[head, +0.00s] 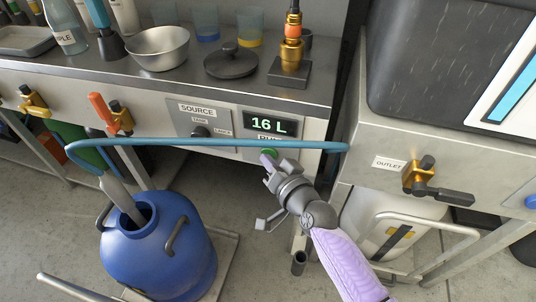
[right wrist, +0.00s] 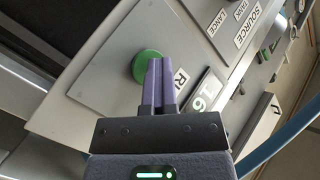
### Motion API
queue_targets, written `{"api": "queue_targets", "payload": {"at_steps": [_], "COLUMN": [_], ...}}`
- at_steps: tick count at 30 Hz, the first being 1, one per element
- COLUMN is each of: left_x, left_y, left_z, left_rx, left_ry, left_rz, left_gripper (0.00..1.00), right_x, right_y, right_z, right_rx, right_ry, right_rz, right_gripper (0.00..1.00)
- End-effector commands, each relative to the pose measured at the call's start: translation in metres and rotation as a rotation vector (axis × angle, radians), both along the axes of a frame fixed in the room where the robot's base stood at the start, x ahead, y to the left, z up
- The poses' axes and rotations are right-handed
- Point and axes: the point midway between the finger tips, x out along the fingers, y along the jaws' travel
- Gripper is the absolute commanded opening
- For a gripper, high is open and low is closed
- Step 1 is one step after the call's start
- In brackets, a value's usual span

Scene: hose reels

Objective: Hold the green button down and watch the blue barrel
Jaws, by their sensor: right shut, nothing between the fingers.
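The green button (right wrist: 143,66) sits on a grey panel, and in the head view (head: 268,153) it is mostly hidden behind my fingertips. My right gripper (head: 268,160) is shut and empty, with its tips at the button; in the right wrist view the purple fingers (right wrist: 160,64) overlap the button's edge. I cannot tell how far the button is pressed. The display (head: 272,124) above it reads 16 L. The blue barrel (head: 165,250) stands upright at the lower left, with a grey lance (head: 122,198) in its mouth. The liquid level inside is not visible. My left gripper is not in view.
A blue hose (head: 200,143) crosses in front of the panel, just above my right gripper. A SOURCE selector (head: 200,132) is left of the display. A brass OUTLET valve (head: 420,178) is on the right. Bowl (head: 158,48) and lidded pan (head: 231,62) stand on the counter.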

Motion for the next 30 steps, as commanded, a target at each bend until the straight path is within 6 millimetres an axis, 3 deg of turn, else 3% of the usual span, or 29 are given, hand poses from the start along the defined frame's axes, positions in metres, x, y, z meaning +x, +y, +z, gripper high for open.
{"api": "queue_targets", "payload": {"at_steps": [16,30], "left_x": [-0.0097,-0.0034], "left_y": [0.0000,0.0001], "left_z": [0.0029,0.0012], "left_rx": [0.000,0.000], "left_ry": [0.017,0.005], "left_rz": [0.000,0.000], "left_gripper": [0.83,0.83], "right_x": [0.0003,0.0001], "right_y": [-0.0004,-0.0003], "right_z": [0.0004,0.0004], "right_rx": [0.001,0.000], "right_ry": [-0.002,-0.001], "right_rz": [-0.001,-0.001], "right_gripper": [0.00,0.00]}}
